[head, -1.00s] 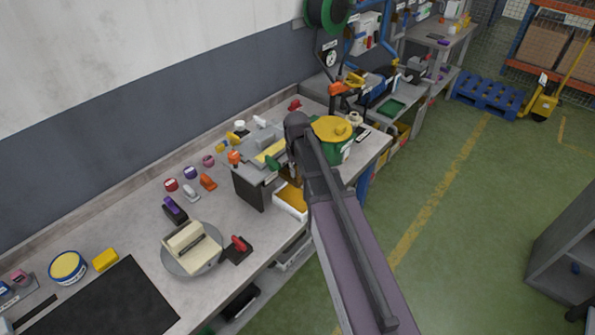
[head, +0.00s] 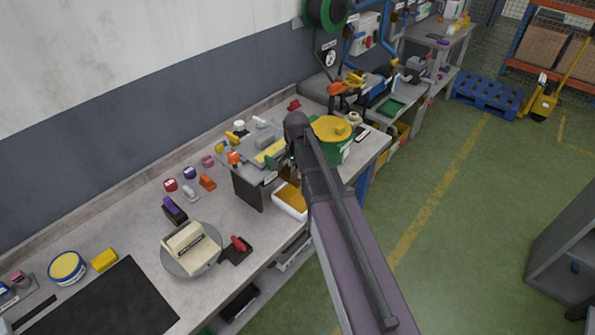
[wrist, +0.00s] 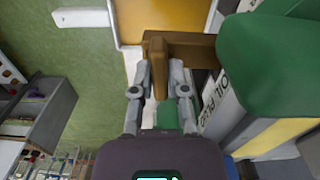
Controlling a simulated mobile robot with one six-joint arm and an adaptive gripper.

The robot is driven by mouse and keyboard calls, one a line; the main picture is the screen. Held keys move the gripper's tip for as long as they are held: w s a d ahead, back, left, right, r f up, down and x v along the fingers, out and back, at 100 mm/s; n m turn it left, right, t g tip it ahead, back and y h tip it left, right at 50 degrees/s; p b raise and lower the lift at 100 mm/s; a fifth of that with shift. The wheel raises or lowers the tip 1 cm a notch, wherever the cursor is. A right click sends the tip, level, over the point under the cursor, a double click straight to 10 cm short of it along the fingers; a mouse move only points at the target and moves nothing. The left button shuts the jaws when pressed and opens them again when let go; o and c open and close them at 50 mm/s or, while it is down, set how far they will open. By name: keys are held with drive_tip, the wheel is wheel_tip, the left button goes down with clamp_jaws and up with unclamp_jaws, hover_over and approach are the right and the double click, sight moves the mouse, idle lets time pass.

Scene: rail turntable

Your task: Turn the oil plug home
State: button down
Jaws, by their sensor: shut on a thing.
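In the wrist view my gripper (wrist: 162,82) is shut on the brown bar of the oil plug (wrist: 158,60). The bar stands between the two fingers and joins a brown crosspiece at its top. A green piece (wrist: 167,118) shows between the fingers near the palm; I cannot tell what it belongs to. A white label reading "OIL P…" (wrist: 210,92) is beside the right finger, its end cut off from sight. In the head view my arm hides most of the gripper, and a little brown shows below my wrist. The plug's seat is not clearly visible.
A large green body (wrist: 265,65) is close on the right in the wrist view. A white bin with yellow-orange contents (head: 291,199) is below my wrist. A green container with a yellow lid (head: 332,128) is just right of my wrist.

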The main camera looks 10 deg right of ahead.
drive_tip(key=shift+m, duration=0.4)
drive_tip(key=c, duration=0.6)
unclamp_jaws()
drive_tip(key=shift+c, duration=0.2)
